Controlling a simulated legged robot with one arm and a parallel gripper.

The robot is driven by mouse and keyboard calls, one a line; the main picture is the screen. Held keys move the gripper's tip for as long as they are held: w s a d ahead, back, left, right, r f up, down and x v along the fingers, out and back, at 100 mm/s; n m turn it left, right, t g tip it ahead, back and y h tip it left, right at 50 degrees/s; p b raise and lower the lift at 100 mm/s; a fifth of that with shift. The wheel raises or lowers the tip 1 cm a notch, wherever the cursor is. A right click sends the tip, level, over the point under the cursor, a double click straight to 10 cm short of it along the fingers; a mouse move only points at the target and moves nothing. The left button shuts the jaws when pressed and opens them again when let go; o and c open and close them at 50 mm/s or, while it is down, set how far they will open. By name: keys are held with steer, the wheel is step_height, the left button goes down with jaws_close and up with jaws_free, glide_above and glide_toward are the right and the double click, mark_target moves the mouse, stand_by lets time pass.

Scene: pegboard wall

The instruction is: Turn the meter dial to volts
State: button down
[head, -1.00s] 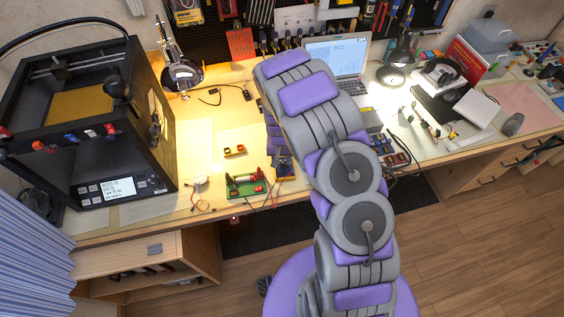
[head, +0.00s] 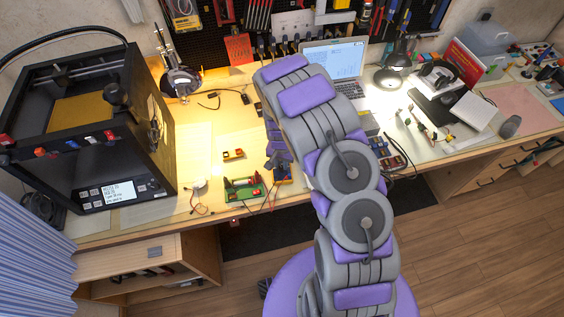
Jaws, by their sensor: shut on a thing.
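The meter (head: 284,176) is a small dark unit with yellow-orange edges, lying on the desk near its front edge. Thin leads run down from it. My gripper (head: 276,161), with purple fingers, reaches down over the meter's upper part, left of my arm. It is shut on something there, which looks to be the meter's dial. The fingers and arm hide the dial, so its setting cannot be read.
A green circuit board (head: 243,191) with red parts sits just left of the meter. A small yellow-and-red part (head: 233,155) lies behind it. A black 3D printer (head: 90,120) stands left; a laptop (head: 338,62) stands behind my arm. The desk between printer and board is fairly clear.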

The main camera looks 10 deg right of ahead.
mark_target(283, 175)
steer(key=s+f, duration=0.2)
steer(key=s, duration=0.1)
steer(key=shift+f+g, duration=0.2)
steer(key=shift+g, duration=0.2)
steer(key=c, duration=1.1)
jaws_free()
steer(key=shift+o, duration=0.6)
steer(key=shift+r, duration=0.1)
steer(key=shift+w+r, duration=0.15)
steer(key=shift+r, duration=0.05)
steer(key=shift+o, duration=0.5)
step_height(283, 175, up, 18)
steer(key=w+p, duration=0.2)
steer(key=shift+w+t, duration=0.15)
steer(key=shift+t, duration=0.25)
steer(key=shift+r+p, duration=0.3)
steer(key=shift+r, duration=0.2)
